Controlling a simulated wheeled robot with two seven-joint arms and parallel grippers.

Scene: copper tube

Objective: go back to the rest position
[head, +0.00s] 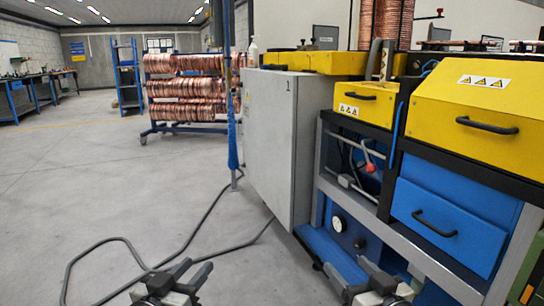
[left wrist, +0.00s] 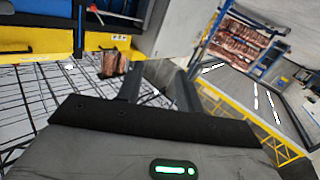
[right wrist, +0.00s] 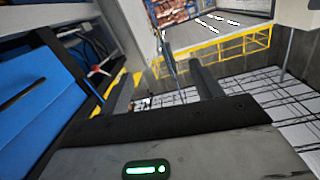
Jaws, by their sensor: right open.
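My left gripper (head: 195,269) is at the bottom of the head view, left of centre, over the grey floor. In the left wrist view its two fingers (left wrist: 158,88) stand apart with nothing between them. My right gripper (head: 349,269) is at the bottom of the head view, right of centre, in front of the machine's lower frame. In the right wrist view its fingers (right wrist: 165,85) are apart and empty. Neither gripper visibly touches anything.
A machine with yellow covers (head: 480,95), blue drawers (head: 450,225) and a grey cabinet (head: 275,140) fills the right side. A black cable (head: 128,240) lies on the floor at left. A rack of copper coils (head: 185,88) stands behind. The floor (head: 90,170) at left is mostly clear.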

